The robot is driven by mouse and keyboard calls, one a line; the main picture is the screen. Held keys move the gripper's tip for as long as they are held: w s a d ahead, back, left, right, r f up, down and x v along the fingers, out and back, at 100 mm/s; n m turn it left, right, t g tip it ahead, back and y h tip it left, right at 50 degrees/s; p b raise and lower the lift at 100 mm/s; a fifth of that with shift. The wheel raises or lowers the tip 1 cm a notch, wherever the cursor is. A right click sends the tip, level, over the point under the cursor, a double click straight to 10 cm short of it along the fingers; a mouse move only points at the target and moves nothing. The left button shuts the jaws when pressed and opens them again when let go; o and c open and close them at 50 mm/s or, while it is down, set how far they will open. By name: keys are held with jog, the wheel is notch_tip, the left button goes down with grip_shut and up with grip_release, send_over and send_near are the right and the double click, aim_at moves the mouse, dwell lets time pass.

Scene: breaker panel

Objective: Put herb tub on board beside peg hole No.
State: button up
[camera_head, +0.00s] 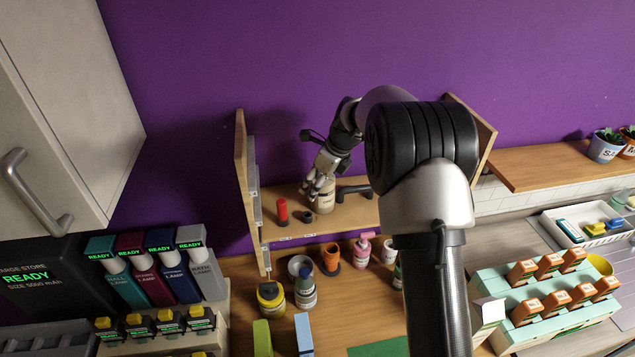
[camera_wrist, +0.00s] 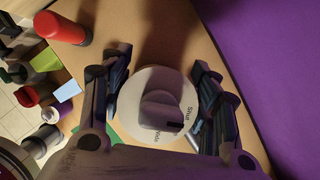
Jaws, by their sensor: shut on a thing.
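My gripper (camera_head: 322,186) reaches down into the wooden wall shelf, with its fingers closed around a pale tub (camera_head: 325,198). The tub appears upright at the shelf board (camera_head: 340,218); I cannot tell whether it touches it. The wrist view shows the tub's round white top (camera_wrist: 158,85) between the two fingers (camera_wrist: 160,100), with a raised grey knob and the words "Shut" and "Wide". Its side label is too small to read, so I cannot confirm it is the herb tub. I make out no peg hole marked "No".
A red cylinder (camera_head: 282,209) and a small dark piece (camera_head: 304,216) stand left of the tub on the shelf. A black handle-like piece (camera_head: 353,190) is to its right. The shelf's side panel (camera_head: 241,180) bounds the left.

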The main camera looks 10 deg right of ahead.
jog(key=o, duration=1.2)
jog(key=shift+f, duration=0.1)
